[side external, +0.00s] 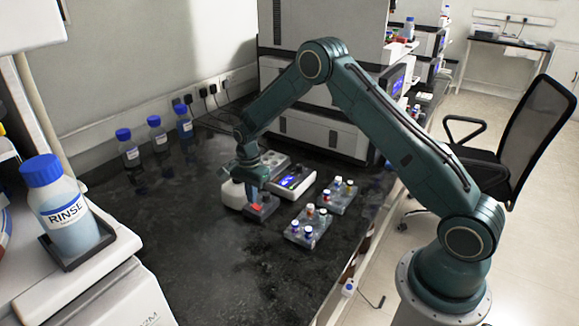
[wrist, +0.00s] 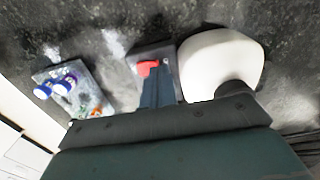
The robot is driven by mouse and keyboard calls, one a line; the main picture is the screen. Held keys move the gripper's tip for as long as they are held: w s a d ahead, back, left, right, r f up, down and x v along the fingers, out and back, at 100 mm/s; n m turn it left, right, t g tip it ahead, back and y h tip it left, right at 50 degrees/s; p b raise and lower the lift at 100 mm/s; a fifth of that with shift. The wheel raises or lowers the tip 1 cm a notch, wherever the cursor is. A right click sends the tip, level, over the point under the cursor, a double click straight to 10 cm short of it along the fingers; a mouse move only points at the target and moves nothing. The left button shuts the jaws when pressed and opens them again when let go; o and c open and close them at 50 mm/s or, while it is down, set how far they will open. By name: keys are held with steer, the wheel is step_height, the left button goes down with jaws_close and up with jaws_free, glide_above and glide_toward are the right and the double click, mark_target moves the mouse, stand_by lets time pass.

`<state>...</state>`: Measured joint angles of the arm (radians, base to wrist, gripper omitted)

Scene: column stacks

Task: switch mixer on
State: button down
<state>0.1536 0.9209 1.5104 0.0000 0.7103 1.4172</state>
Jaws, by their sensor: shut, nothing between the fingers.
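A small dark switch box with a red rocker switch (side external: 261,206) stands on the black bench; the red switch also shows in the wrist view (wrist: 146,68). A white rounded body (side external: 233,194), apparently the mixer, is beside the box; it also shows in the wrist view (wrist: 220,60). My gripper (side external: 253,197) points down over the box, shut and empty. In the wrist view its fingertips (wrist: 155,76) are right at the red switch and cover part of the box. I cannot tell whether they touch the switch, or which way it is tipped.
A unit with a blue display (side external: 293,181) and a grey block with round wells (side external: 275,160) stand close behind my gripper. Two vial racks (side external: 303,228) (side external: 341,196) are to the right. Blue-capped bottles (side external: 158,133) line the back left.

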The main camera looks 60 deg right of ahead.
steer(key=shift+f, duration=0.5)
stand_by(0.3)
steer(key=shift+r, duration=2.55)
steer(key=shift+r, duration=0.1)
steer(key=shift+r, duration=0.2)
steer(key=s+a+r+n+t, duration=0.1)
steer(key=s+a+r+n, duration=0.2)
steer(key=r, duration=0.4)
steer(key=s+r+n+t, duration=0.1)
steer(key=s+r+n, duration=0.1)
steer(key=s+r, duration=0.45)
steer(key=s+a+r+n+t, duration=0.1)
steer(key=s+a+r+n, duration=0.15)
steer(key=r, duration=0.55)
steer(key=s+a+r+n+t, duration=0.1)
steer(key=s+n, duration=0.4)
steer(key=s, duration=0.6)
steer(key=s+a+r+n+t, duration=0.1)
steer(key=s+r+n, duration=0.2)
steer(key=s, duration=0.9)
steer(key=shift+a+n+t, duration=0.3)
steer(key=shift+a+n, duration=0.05)
steer(key=shift+n, duration=0.9)
